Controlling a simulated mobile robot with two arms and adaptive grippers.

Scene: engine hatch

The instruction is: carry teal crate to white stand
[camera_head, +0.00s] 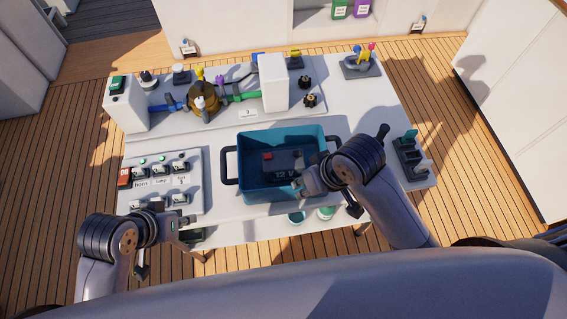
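The teal crate (262,196) sits on the white worktop (225,228), with a black handle on its left side and one on its right. A dark battery (283,161) marked 12 V, with a red terminal, lies inside it. My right gripper (306,184) is at the crate's front right corner. Whether it touches the rim is unclear, and its own arm hides part of that side. My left gripper (190,229) is at the worktop's front left edge, apart from the crate. Its fingers are too small to judge. I cannot pick out a white stand separate from the worktop.
A switch panel (160,182) lies left of the crate. Behind it stand a brass pump (204,100) with hoses and white boxes (273,82). Levers (410,155) are at the right edge. Small teal and green cups (296,217) are at the front edge. Wooden deck surrounds the worktop.

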